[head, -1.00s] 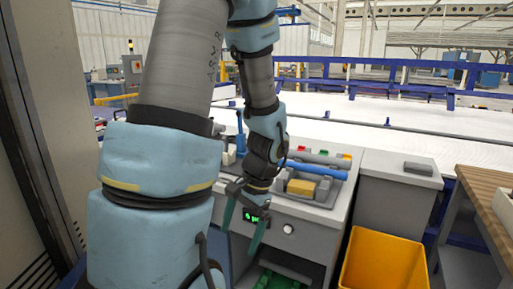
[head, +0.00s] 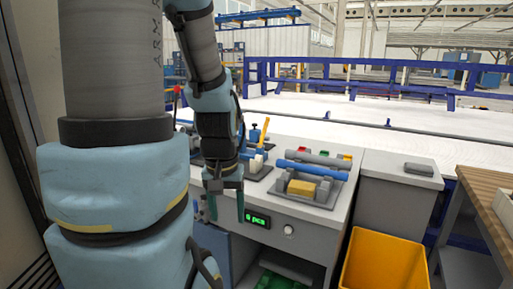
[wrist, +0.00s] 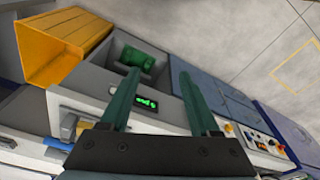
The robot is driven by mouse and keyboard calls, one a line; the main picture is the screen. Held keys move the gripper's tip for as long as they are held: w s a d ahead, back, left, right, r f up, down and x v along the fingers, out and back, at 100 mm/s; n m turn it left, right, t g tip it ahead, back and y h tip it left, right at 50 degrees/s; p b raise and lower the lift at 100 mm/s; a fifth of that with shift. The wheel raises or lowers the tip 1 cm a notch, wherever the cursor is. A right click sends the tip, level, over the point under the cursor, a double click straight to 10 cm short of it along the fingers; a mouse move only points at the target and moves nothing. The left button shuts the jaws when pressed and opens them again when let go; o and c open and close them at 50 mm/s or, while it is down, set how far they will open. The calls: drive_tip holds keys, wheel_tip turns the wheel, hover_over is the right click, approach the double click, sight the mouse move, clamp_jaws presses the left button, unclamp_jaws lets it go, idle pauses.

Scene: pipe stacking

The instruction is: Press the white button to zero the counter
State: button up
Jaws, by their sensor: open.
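The white button (head: 289,230) is a small round knob on the front panel of the grey workbench (head: 330,226). The counter display (head: 257,218) is to its left, with green characters ending in "pcs"; the digit looks like a 0 but is too small to be sure. My gripper (head: 224,208) is open and empty, with green fingers pointing down, left of the display and apart from the button. In the wrist view, my gripper (wrist: 158,80) has its fingers spread, with the display (wrist: 146,103) between them. I cannot make out the button there.
A yellow bin (head: 382,262) stands right of the button, in front of the bench. A holder on the bench top carries a blue pipe (head: 309,170) and a yellow block (head: 302,189). A green object (head: 276,281) lies in the opening below the panel. A wooden table (head: 492,192) is at the right.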

clamp_jaws()
idle(1.2)
